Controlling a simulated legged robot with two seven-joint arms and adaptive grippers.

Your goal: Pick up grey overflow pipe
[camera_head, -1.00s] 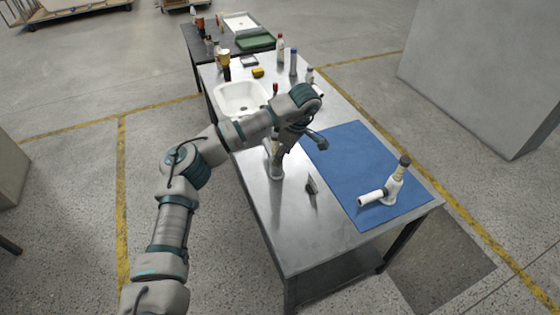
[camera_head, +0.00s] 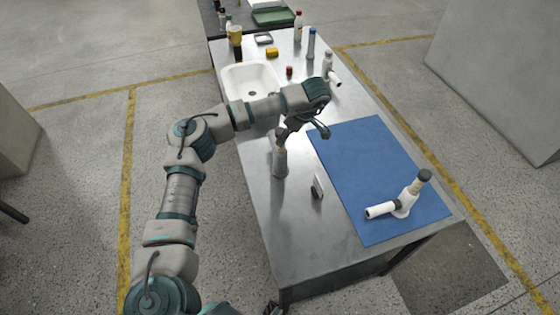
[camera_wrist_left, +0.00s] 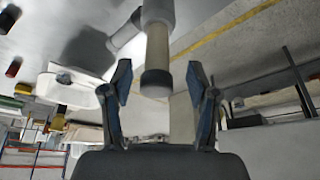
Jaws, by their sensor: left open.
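The grey overflow pipe (camera_head: 280,162) stands upright on the metal table, left of the blue mat. It has a grey lower body, a beige neck and a darker end. My left gripper (camera_head: 303,133) is open at the pipe's upper part, with the arm reaching over from the left. In the left wrist view, the pipe (camera_wrist_left: 157,45) comes down from the top edge and its end lies between the two spread fingers (camera_wrist_left: 157,88), with gaps on both sides. My right gripper is not recognisable in these views.
A white pipe fitting (camera_head: 404,202) stands on the blue mat (camera_head: 362,160) at the right. A small dark and grey part (camera_head: 317,187) lies right of the grey pipe. A white basin (camera_head: 250,82) and several bottles occupy the far table. The near metal surface is mostly clear.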

